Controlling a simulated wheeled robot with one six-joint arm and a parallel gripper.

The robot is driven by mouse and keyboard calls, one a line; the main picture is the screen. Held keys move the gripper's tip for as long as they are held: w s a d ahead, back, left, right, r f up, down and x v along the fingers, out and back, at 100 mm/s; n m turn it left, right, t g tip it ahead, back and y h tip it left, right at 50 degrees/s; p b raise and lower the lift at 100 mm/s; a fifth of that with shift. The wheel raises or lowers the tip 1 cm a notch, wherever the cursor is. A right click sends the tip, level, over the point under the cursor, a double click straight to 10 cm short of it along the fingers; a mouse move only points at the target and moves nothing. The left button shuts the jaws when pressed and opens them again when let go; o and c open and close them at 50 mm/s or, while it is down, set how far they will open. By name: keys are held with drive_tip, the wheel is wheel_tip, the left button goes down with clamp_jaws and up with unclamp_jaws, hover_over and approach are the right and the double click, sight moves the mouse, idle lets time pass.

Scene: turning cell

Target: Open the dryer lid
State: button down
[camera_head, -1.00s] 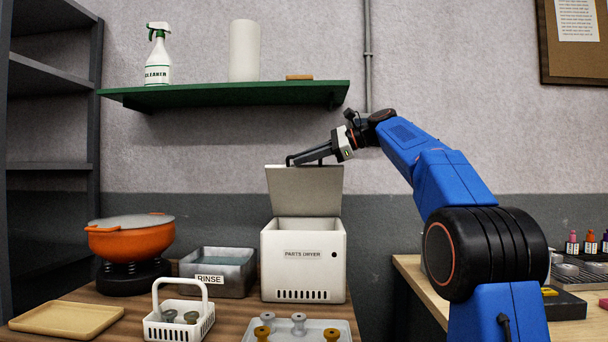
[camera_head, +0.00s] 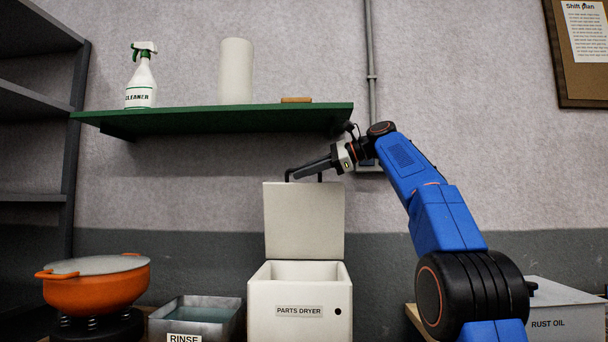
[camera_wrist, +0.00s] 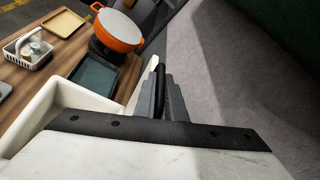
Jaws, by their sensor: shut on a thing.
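The white parts dryer (camera_head: 262,315) stands at the bottom middle of the head view, with its label on the front. Its lid (camera_head: 304,222) is raised and stands close to upright at the back, so the opening shows. A black handle (camera_head: 288,174) sits at the lid's top edge. My gripper (camera_head: 307,171) reaches in from the right and is shut on this handle. In the wrist view the grey fingers (camera_wrist: 160,98) close around the black handle bar, and the dryer's white rim (camera_wrist: 75,92) shows at left. The dryer's inner floor is hidden.
A green shelf (camera_head: 215,117) with a spray bottle (camera_head: 141,82) and white roll (camera_head: 236,70) hangs above and behind the lid. The rinse tub (camera_head: 200,312) and orange pot (camera_head: 98,288) stand left. A rust oil box (camera_head: 565,310) is right.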

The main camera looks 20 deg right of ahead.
idle(0.3)
drive_tip(key=c, duration=1.8)
unclamp_jaws()
drive_tip(key=v, duration=1.2)
